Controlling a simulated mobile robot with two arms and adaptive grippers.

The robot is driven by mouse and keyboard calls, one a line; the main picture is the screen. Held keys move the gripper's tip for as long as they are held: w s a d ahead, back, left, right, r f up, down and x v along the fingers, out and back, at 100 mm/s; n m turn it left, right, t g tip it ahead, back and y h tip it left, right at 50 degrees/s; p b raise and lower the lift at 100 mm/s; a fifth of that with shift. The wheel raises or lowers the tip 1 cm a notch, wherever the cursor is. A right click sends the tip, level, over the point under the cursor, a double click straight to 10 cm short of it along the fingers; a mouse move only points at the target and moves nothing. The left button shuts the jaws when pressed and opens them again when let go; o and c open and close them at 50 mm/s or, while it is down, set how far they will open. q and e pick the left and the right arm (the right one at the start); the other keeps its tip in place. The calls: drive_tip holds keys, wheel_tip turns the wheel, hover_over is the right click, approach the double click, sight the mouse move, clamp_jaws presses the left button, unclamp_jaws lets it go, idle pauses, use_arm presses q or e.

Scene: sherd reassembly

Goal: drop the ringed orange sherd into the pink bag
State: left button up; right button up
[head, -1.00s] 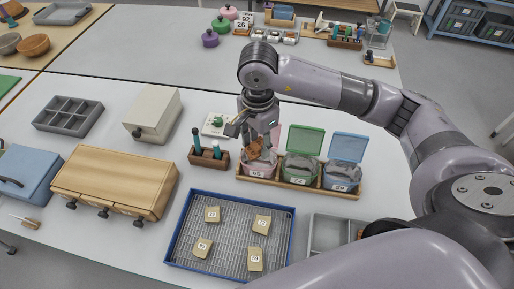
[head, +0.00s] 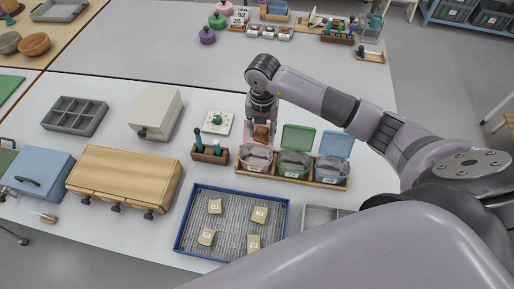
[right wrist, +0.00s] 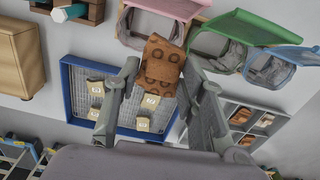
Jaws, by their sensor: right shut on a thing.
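The ringed orange sherd (head: 262,132) is held between the fingers of my right gripper (head: 262,122). In the right wrist view the sherd (right wrist: 160,66) shows dark ring marks, with a fingertip on each side. The pink bag (head: 256,163) stands open at the left end of a wooden rack, with a label on its front. In the head view the sherd appears just above the bag's back edge, in front of its pink lid. In the right wrist view the sherd covers part of the pink bag (right wrist: 183,8). My left gripper is not in view.
A green-lidded bag (head: 294,166) and a blue-lidded bag (head: 331,172) stand beside the pink one. A wooden block with teal-handled tools (head: 210,153) is to the left. A blue-rimmed tray (head: 182,226) with several tan labelled sherds lies in front.

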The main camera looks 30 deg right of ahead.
drive_tip(key=shift+f+b, duration=2.25)
drive_tip(key=shift+f, duration=0.85)
drive_tip(key=o, duration=1.2)
drive_tip(key=shift+r, duration=0.2)
wheel_tip(320, 180, up, 12)
drive_tip(key=shift+f, duration=0.15)
